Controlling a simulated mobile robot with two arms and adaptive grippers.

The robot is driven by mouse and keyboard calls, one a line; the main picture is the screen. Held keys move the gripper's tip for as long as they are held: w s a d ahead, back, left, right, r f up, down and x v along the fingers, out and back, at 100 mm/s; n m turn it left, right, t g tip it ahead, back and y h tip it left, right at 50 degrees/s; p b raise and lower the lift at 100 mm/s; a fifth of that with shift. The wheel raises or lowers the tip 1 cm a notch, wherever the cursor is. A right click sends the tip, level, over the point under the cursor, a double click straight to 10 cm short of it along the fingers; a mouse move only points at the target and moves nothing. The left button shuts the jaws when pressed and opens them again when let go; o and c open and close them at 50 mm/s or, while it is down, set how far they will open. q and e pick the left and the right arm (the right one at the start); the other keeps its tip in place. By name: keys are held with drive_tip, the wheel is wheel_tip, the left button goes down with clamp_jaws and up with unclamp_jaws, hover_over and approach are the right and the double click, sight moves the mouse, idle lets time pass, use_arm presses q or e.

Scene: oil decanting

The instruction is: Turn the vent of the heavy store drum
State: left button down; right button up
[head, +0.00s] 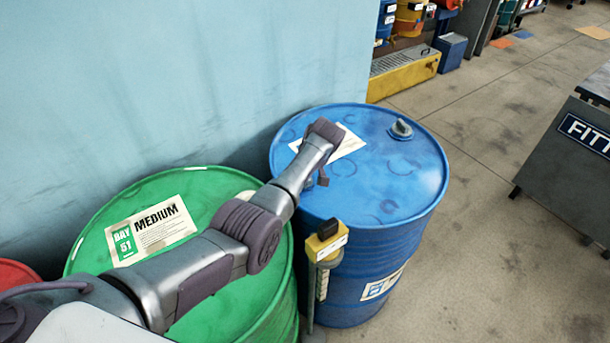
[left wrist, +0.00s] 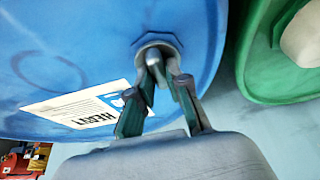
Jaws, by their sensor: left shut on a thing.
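The heavy store drum (head: 380,200) is blue and stands upright against the wall. Its white top label reads HEAVY in the left wrist view (left wrist: 90,107). The vent (left wrist: 153,62) is a small grey knob in a round collar on the drum's top. My left gripper (left wrist: 164,84) is shut on the vent, one finger on each side. In the head view my left arm reaches over the green drum to the blue one, and its wrist mostly hides the vent. My right gripper is not in view.
The green MEDIUM drum (head: 200,225) stands left of the blue drum. A post with a yellow head (head: 326,242) stands at the front between them. A grey cap (head: 401,128) sits on the blue drum's far side. Floor to the right is clear up to a dark bench (head: 570,150).

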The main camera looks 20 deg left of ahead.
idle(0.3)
use_arm(q)
drive_tip(key=c, duration=1.1)
unclamp_jaws()
drive_tip(key=shift+r, duration=0.1)
drive_tip(key=v, duration=1.1)
drive_tip(key=shift+s+d+r, duration=0.15)
drive_tip(key=shift+r, duration=0.2)
